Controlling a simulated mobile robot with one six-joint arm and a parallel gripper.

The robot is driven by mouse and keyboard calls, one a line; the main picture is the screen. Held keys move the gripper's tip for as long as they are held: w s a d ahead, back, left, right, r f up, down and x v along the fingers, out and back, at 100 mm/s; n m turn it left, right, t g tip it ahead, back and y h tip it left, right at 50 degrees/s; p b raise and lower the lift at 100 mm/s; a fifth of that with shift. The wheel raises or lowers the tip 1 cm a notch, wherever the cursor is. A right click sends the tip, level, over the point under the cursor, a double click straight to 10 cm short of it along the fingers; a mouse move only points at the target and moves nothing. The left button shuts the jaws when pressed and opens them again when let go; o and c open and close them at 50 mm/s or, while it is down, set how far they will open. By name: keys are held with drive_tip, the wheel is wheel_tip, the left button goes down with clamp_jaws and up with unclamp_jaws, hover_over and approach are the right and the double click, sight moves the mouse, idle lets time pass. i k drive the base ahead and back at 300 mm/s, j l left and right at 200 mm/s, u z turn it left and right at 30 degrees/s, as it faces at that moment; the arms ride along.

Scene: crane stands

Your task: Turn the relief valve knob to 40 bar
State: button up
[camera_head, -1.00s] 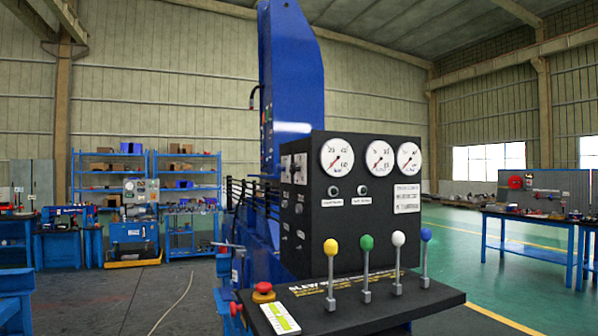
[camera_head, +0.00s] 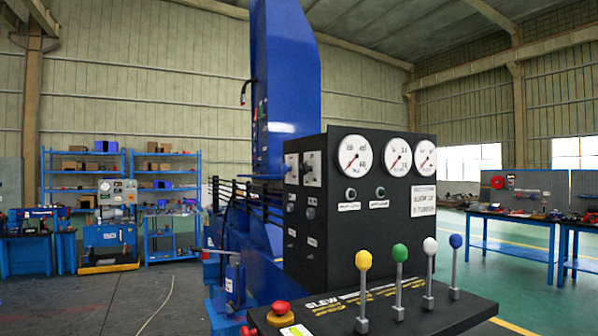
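A black crane control console (camera_head: 320,250) stands right of centre. Its front carries three white round gauges, the left one (camera_head: 355,155), the middle one (camera_head: 397,156) and the right one (camera_head: 425,158). Each has a thin needle; the scale numbers are too small to read surely. Two small round dark fittings, a left one (camera_head: 350,193) and a right one (camera_head: 380,191), sit below the gauges above white labels. More small controls are on its left side face. I cannot tell which part is the relief valve knob. My gripper is not in view.
Levers with yellow (camera_head: 363,259), green (camera_head: 399,252), white (camera_head: 430,246) and blue (camera_head: 455,241) knobs rise from the console shelf. A red button (camera_head: 281,308) is at its left. Blue shelves (camera_head: 122,175) and a blue hydraulic unit (camera_head: 109,235) stand back left; a workbench (camera_head: 505,225) stands right.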

sight(304, 168)
drive_tip(key=i+j+z, duration=0.3)
drive_tip(key=j, duration=0.4)
drive_tip(key=i+j+z, duration=0.3)
drive_tip(key=j, duration=0.5)
drive_tip(key=i+j+z, duration=0.3)
drive_tip(key=j, duration=0.5)
drive_tip(key=i+j+z, duration=0.1)
drive_tip(key=j+z, duration=0.2)
drive_tip(key=j, duration=0.55)
drive_tip(key=j+z, duration=0.3)
drive_tip(key=j, duration=0.6)
